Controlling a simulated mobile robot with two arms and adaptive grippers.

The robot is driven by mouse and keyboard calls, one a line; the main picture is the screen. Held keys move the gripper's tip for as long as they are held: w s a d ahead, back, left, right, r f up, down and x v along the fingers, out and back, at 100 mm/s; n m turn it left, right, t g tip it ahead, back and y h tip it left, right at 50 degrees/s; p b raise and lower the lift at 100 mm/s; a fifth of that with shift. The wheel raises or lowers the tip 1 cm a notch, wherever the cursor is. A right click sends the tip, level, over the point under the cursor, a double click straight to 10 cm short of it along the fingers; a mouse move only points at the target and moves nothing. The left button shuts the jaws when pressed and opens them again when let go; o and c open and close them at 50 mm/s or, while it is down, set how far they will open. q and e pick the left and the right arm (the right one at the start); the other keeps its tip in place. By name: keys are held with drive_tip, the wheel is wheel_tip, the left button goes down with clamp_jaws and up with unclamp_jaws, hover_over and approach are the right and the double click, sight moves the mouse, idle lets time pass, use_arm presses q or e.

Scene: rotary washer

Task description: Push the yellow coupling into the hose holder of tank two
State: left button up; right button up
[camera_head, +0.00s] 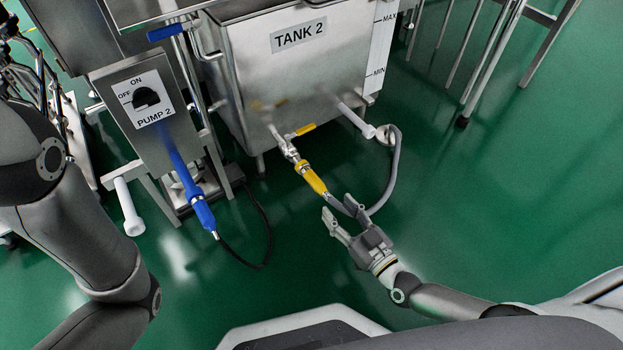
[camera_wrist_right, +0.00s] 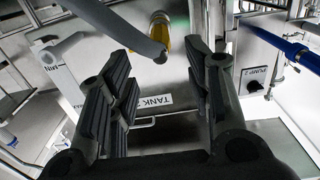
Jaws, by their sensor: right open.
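The yellow coupling (camera_head: 313,178) is at the end of a grey hose (camera_head: 393,170) and lines up with the metal outlet pipe (camera_head: 287,147) under tank two (camera_head: 290,75). It appears joined to that pipe. A white-ended bar (camera_head: 355,121), apparently the hose holder, sticks out to the right, with the hose looped by its end. My right gripper (camera_head: 339,210) is open just below the coupling, near the hose. In the right wrist view the coupling (camera_wrist_right: 162,36) shows beyond the open fingers, with the hose (camera_wrist_right: 120,24) crossing at top left. My left gripper is outside the picture.
The pump 2 box (camera_head: 147,97) stands left of the tank, with a blue coupling (camera_head: 201,212) and black hose (camera_head: 268,235) below it. A white-ended bar (camera_head: 130,208) sticks out there. Metal legs (camera_head: 490,65) stand at upper right. The green floor at right is clear.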

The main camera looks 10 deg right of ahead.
sight(322, 190)
drive_tip(key=shift+w, duration=0.1)
drive_tip(key=b+x, duration=0.2)
drive_tip(key=x, duration=0.3)
drive_tip(key=shift+f, duration=0.1)
drive_tip(key=shift+x, duration=1.9)
drive_tip(key=shift+p, duration=0.65)
drive_tip(key=shift+c, duration=0.5)
clamp_jaws()
